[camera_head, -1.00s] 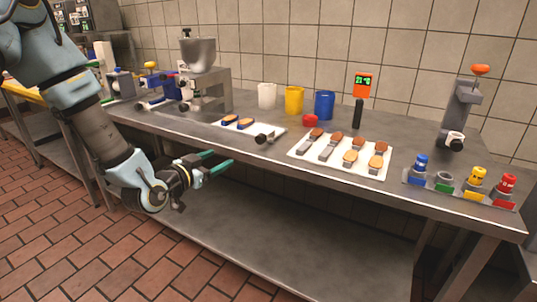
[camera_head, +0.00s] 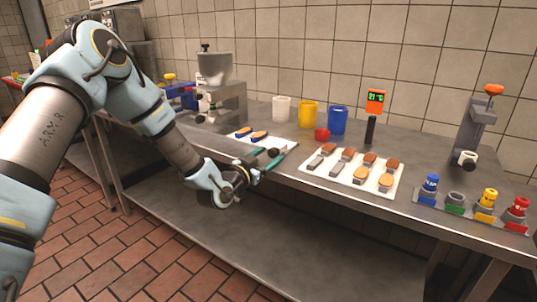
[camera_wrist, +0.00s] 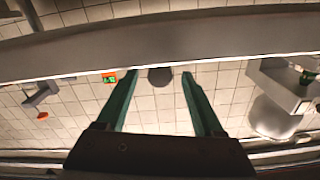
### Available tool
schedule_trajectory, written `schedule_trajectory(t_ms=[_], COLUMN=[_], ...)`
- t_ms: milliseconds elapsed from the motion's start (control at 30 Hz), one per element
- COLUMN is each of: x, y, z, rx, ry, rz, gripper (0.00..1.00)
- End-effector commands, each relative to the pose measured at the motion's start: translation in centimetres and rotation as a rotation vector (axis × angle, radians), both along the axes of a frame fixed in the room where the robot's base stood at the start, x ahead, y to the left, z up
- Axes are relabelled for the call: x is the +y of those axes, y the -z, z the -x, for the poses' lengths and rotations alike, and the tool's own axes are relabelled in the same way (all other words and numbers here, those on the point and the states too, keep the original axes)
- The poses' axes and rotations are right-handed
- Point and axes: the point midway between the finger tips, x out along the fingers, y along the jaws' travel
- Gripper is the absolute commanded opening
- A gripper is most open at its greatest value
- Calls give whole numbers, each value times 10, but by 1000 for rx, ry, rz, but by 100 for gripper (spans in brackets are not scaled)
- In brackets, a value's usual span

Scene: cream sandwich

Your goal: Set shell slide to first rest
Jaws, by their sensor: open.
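A dark round knob (camera_head: 273,152) sits at the near right of a small white plate (camera_head: 288,143) by the table's front edge. It seems to belong to the shell slide, but I cannot tell for sure, and no rest marks are readable. In the wrist view, which looks upside down, the knob (camera_wrist: 160,77) shows between the open fingertips (camera_wrist: 160,73). I cannot tell whether they touch it.
A white tray (camera_head: 340,183) with several brown-topped pieces lies to the right. Behind stand white, yellow (camera_head: 307,114) and blue cups, a red item (camera_head: 322,134) and an orange display (camera_head: 375,101). A hopper machine (camera_head: 215,85) stands left. Several coloured-top bottles (camera_head: 486,201) stand far right.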

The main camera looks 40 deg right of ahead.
Motion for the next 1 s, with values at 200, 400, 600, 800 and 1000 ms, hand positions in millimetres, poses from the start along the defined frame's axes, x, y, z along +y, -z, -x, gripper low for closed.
schedule_trajectory(t_ms=[200, 400, 600, 800, 1000], x=[-3, -3, -3, -3, -3], y=[0, 0, 0, 0, 0], z=[-1, -1, -1, -1, -1], rx=[0, 0, 0, 0, 0], ry=[0, 0, 0, 0, 0], rz=[0, 0, 0, 0, 0], gripper=[69, 59, 37, 14, 0])
